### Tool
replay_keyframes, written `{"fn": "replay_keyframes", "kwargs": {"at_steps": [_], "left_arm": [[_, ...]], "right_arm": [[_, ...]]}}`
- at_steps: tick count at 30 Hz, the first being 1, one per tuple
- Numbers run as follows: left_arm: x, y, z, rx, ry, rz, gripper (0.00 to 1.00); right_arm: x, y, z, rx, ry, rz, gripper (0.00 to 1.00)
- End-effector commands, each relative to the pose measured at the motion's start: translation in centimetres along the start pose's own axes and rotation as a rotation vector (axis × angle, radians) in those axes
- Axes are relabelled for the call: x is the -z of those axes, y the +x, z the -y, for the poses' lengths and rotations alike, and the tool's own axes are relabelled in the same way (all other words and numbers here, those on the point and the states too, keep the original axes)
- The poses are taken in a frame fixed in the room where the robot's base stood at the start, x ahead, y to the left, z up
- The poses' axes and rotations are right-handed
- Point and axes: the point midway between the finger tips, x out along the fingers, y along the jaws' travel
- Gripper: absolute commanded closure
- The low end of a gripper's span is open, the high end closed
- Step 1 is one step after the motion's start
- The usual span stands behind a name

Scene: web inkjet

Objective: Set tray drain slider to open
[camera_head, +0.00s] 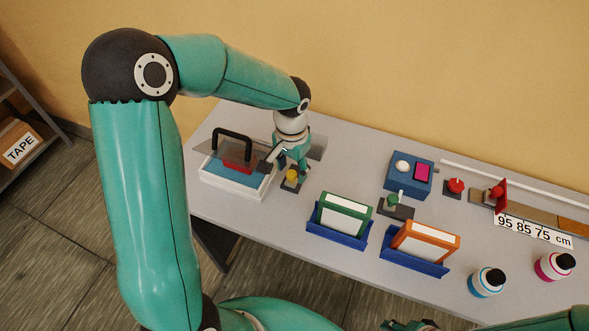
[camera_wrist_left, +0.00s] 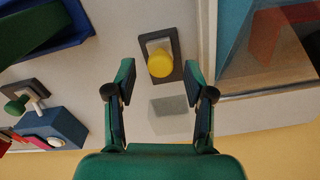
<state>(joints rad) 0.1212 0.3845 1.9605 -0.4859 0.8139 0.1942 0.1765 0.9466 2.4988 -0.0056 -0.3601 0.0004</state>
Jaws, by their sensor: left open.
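A yellow knob (camera_head: 292,175) sits on a dark slotted plate (camera_head: 290,186) beside the tray. In the left wrist view the yellow knob (camera_wrist_left: 160,64) lies just beyond the fingertips, between their lines, on its dark plate (camera_wrist_left: 166,45). The white tray (camera_head: 233,189) has a blue inside, a red block and a clear lid with a black handle (camera_head: 234,136). My left gripper (camera_head: 288,163) is open, right by the yellow knob, and holds nothing (camera_wrist_left: 162,70). My right gripper (camera_head: 408,325) shows only in part at the bottom edge; its jaws cannot be made out.
A green knob (camera_head: 393,199) on a dark plate stands near a blue box (camera_head: 408,176). A green-framed block (camera_head: 345,213) and an orange-framed block (camera_head: 427,241) sit in blue holders. A red knob (camera_head: 456,186), a ruler (camera_head: 533,233) and two bottles (camera_head: 487,282) are further right.

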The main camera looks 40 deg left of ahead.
Motion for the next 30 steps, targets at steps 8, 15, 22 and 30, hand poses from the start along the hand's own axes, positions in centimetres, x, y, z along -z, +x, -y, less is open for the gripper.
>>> {"fn": "replay_keyframes", "kwargs": {"at_steps": [8,15,22,30], "left_arm": [[-0.04,0.84,0.03,0.000,0.000,0.000,0.47],[-0.04,0.81,0.03,0.000,0.000,0.000,0.64],[-0.03,0.79,0.02,0.000,0.000,0.000,1.00],[0.02,0.77,0.06,0.000,-0.001,0.000,1.00]], "right_arm": [[0.00,-0.02,0.00,0.000,0.000,0.000,0.60],[0.00,-0.01,0.00,0.000,0.000,0.000,0.60],[0.00,-0.01,0.01,0.000,0.000,0.000,0.60],[0.00,-0.02,0.01,0.000,0.000,0.000,0.60]]}}
